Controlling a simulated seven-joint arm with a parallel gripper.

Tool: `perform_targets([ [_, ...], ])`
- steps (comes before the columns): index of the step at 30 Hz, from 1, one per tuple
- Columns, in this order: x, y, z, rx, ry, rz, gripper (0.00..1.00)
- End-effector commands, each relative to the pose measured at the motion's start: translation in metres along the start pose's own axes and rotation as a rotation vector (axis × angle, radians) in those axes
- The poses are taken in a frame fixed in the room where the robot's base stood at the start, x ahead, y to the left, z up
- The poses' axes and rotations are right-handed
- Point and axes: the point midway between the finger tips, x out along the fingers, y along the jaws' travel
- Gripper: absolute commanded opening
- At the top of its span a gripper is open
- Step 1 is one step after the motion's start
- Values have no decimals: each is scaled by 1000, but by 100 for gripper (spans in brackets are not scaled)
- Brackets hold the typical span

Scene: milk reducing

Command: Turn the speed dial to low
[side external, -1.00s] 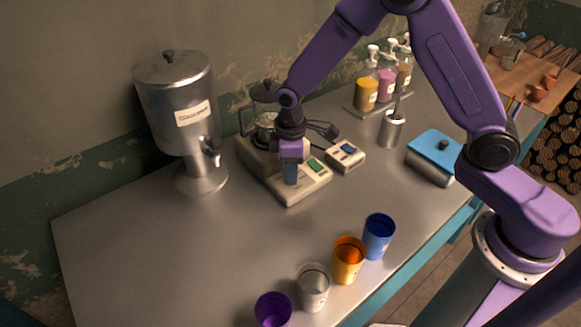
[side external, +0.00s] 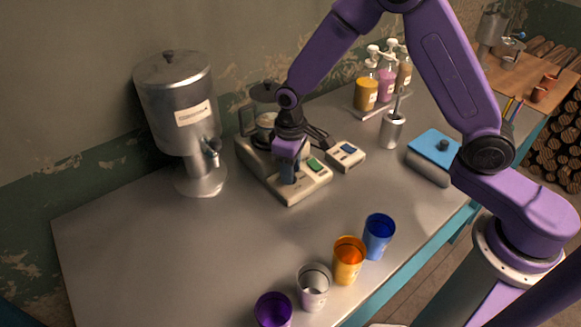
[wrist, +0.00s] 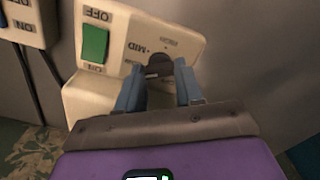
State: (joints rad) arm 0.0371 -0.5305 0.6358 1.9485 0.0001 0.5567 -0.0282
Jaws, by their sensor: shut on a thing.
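The cream appliance base (side external: 307,188) stands on the counter with a glass jug (side external: 265,120) at its back. In the wrist view its panel (wrist: 125,42) carries a green switch (wrist: 95,43) between OFF and ON, and a MID label. The dark speed dial (wrist: 158,65) sits beside that label, partly hidden, and its exact setting cannot be read. My gripper (wrist: 160,88) is shut on the dial, one blue finger on each side. In the side view my gripper (side external: 288,172) is down at the panel, and the dial is hidden.
A small control box (side external: 345,156) with a blue switch stands right of the base. A metal dispenser (side external: 185,120) is to the left. Several cups, including an orange one (side external: 348,262), line the front edge. The counter (side external: 190,250) at front left is clear.

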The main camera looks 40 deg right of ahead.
Motion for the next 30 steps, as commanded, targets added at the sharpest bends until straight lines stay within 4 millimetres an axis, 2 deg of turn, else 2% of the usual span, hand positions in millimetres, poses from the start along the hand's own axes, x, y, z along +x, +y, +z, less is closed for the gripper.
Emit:
perform_targets([
  [6,-1,0,1,0,-2,0,6],
  [7,-1,0,1,0,-2,0,43],
  [8,-1,0,1,-1,-2,0,47],
  [20,-6,0,0,-2,0,0,47],
  [26,-36,0,-1,-3,5,0,47],
  [30,-66,0,-1,-2,6,0,47],
])
